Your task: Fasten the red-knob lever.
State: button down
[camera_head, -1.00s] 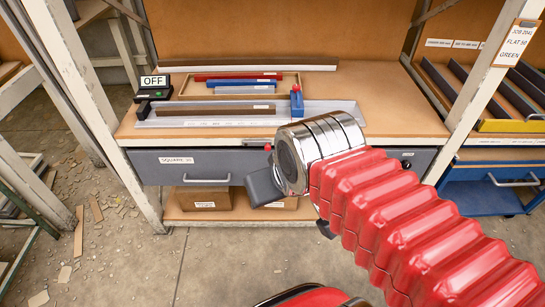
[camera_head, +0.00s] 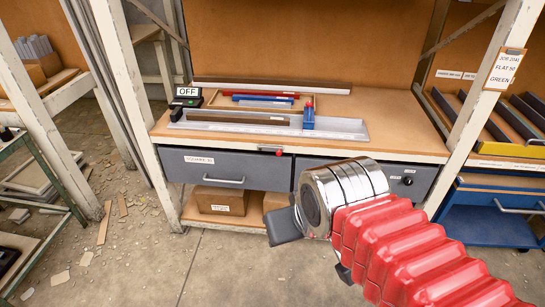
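Two red knobs show, and I cannot tell for sure which one is the lever's. A small red knob (camera_head: 270,150) sits on the bench's front edge, above the gap between the grey drawers. A blue upright piece (camera_head: 308,118) with a red top stands on the long metal tray (camera_head: 350,126) on the bench. My gripper (camera_head: 283,226) is in front of the bench, below and apart from both. It shows as a dark grey block at the end of my chrome wrist and red ribbed sleeve. My wrist hides most of it, so its opening cannot be seen.
The left drawer (camera_head: 228,172) is labelled SQUARE and looks closed. A black box with an OFF sign (camera_head: 188,92) stands at the bench's left. Cardboard boxes (camera_head: 222,200) sit on the shelf below. White frame posts flank the bench. The floor in front is clear, with debris at left.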

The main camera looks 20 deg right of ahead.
aim_at(278, 150)
jog(key=z, duration=0.4)
jog(key=i, duration=1)
jog(key=u, duration=0.05)
jog(key=k, duration=0.65)
jog(key=u, duration=0.35)
jog(key=i, duration=1.05)
jog(key=u, duration=0.3)
